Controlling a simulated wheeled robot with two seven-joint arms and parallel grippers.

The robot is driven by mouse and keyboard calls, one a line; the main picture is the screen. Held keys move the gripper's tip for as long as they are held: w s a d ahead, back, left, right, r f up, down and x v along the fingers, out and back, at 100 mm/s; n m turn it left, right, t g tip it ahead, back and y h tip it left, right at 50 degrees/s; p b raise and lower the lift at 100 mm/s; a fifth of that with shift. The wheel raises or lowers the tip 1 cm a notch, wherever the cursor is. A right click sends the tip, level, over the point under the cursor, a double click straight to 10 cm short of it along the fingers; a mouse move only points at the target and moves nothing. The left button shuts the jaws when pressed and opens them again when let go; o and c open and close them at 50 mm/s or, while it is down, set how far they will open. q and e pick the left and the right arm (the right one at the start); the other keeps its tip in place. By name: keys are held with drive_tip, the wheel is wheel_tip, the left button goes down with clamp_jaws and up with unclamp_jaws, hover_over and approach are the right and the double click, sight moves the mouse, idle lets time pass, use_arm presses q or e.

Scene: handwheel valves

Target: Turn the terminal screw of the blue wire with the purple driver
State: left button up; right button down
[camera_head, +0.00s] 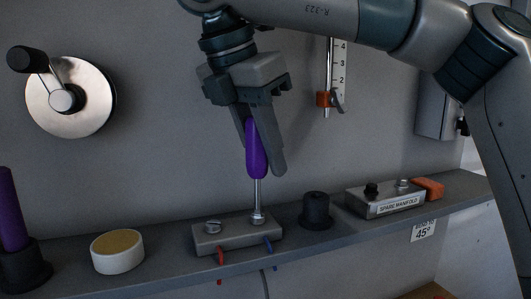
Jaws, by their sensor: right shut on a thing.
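My right gripper (262,150) comes down from above and is shut on the purple handle of a driver (257,152). The driver stands about upright, its metal shaft pointing down. Its tip meets, or is very close to, the right screw (257,216) on the grey terminal block (235,236). The blue wire (268,246) comes out of the block's front below that screw. A red wire (220,256) comes out below the left screw (212,227). My left gripper is not in view.
The shelf also holds a white round tub (117,260), a black holder with a purple cylinder (12,212), an empty-looking black holder (316,210) and a box labelled SPARE MANIFOLD (387,202). A crank wheel (88,90) is on the wall.

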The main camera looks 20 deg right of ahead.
drive_tip(key=shift+r+p, duration=0.8)
drive_tip(key=shift+r, duration=0.25)
idle(0.6)
drive_tip(key=shift+r+p, duration=1.9)
drive_tip(key=shift+r, duration=0.55)
